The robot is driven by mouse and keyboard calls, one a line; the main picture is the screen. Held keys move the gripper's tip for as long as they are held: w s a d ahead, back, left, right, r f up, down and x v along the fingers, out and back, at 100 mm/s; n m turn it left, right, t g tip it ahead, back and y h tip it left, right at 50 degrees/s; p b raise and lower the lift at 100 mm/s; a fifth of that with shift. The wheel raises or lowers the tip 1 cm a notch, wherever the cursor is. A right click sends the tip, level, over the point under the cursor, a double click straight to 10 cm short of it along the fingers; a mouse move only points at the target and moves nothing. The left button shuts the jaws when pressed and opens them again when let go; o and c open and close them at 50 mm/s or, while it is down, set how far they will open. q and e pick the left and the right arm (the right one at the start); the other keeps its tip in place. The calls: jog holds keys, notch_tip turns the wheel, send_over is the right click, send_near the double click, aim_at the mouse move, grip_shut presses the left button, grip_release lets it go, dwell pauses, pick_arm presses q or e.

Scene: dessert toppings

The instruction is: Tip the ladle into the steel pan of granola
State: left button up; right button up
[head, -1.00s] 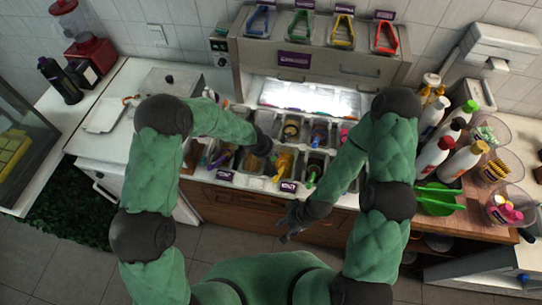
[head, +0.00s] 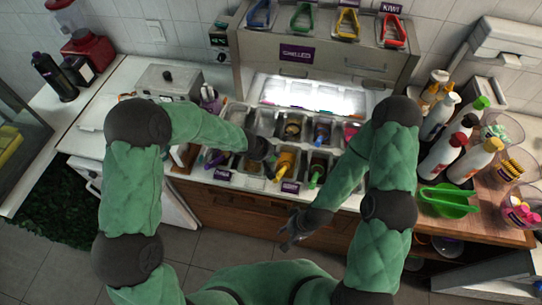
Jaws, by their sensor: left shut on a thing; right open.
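Steel pans (head: 300,150) of toppings stand in two rows in the counter's well. A brown-filled pan (head: 292,129) is in the back row; I cannot tell surely which pan holds granola. My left gripper (head: 266,157) is over the middle of the pans, between the two rows. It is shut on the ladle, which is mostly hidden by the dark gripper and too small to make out. I cannot tell how far it is tilted. My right gripper (head: 291,240) is open and empty, low in front of the counter.
Front pans hold purple, yellow (head: 285,164) and green (head: 316,173) handled tools. Coloured tongs (head: 347,23) rest on the shelf above. A lidded steel box (head: 168,82) is at the left.

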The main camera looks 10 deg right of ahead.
pick_arm(q)
jog(key=s+a+f+t+h+b, duration=0.1)
jog(key=h+b, duration=0.1)
jog(key=b, duration=0.7)
jog(key=s+a+f+t+h+b, duration=0.1)
jog(key=f+t+b, duration=0.1)
jog(key=b, duration=0.8)
jog(key=s+a+f+t+h+b, duration=0.1)
jog(key=t+h+b, duration=0.1)
jog(key=b, duration=0.8)
jog(key=shift+s+a+f+h, duration=0.2)
jog(key=shift+a+f+h, duration=0.05)
jog(key=shift+a+h, duration=0.1)
jog(key=shift+s+a+f+t+h+b, duration=0.25)
jog(key=shift+a+f+t+h+b, duration=0.1)
jog(key=shift+f+t+b, duration=0.15)
jog(key=shift+s+a+f+t+h, duration=0.15)
jog(key=shift+s+f+t+h, duration=0.1)
jog(key=shift+t+h, duration=0.15)
jog(key=shift+s+a+f+t+h, duration=0.15)
jog(key=shift+a+f+t+h, duration=0.1)
jog(key=shift+f+t+h, duration=0.55)
jog(key=shift+s+a+f+t+h+b, duration=0.15)
jog(key=shift+f+t+h+b, duration=0.25)
jog(key=shift+h, duration=0.4)
dwell(1.5)
